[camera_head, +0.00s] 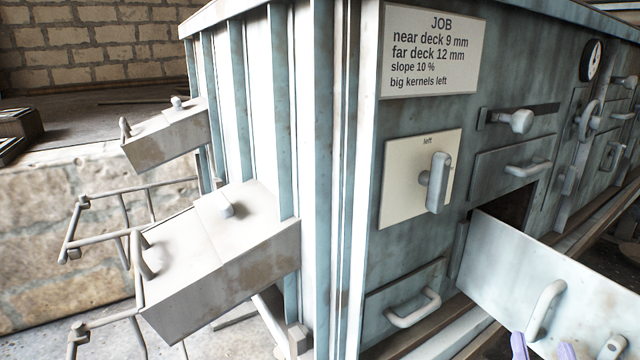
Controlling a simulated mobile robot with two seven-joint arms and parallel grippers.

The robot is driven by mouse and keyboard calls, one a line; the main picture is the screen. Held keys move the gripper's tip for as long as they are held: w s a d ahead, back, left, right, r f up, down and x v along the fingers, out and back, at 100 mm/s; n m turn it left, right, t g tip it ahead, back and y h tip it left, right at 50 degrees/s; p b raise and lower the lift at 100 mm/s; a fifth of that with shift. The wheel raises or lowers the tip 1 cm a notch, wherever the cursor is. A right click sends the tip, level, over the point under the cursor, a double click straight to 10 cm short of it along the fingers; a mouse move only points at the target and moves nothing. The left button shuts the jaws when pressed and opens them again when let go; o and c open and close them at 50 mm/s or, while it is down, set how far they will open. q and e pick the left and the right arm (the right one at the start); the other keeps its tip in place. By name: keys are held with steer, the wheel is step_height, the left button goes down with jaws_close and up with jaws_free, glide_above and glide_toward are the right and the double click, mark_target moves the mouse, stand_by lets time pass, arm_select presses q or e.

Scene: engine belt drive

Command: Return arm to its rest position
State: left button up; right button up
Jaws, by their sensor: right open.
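The purple fingertips of my right gripper (543,349) show at the bottom edge, right of centre. They are apart, with nothing seen between them. They appear just below the handle (544,309) of an open pale blue-grey door (500,267). I cannot tell whether they touch the door. The rest of my right gripper and its arm is out of frame. My left gripper is not in view.
The blue-grey machine fills the middle and right. It bears a JOB sign (433,49), a handled plate marked left (405,185), and several handles and knobs. Two metal chutes (215,250) (168,138) and bent rails (115,235) stick out left. A brick wall (85,40) stands behind.

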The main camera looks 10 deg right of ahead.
steer(key=a+r+n+g+y+p, duration=0.25)
steer(key=a+r+y+p, duration=0.2)
steer(key=r+p, duration=0.4)
steer(key=a+r+n+g+y+p, duration=0.1)
steer(key=a+r+n+y+p, duration=0.3)
steer(key=r+p, duration=0.45)
steer(key=s+a+r+n+g+p, duration=0.15)
steer(key=s+r+g+p, duration=0.65)
steer(key=s+r+p, duration=0.85)
step_height(320, 180, up, 37)
steer(key=p, duration=3.3)
steer(key=shift+s+r+y, duration=0.2)
steer(key=shift+y, duration=0.15)
steer(key=shift+f, duration=0.1)
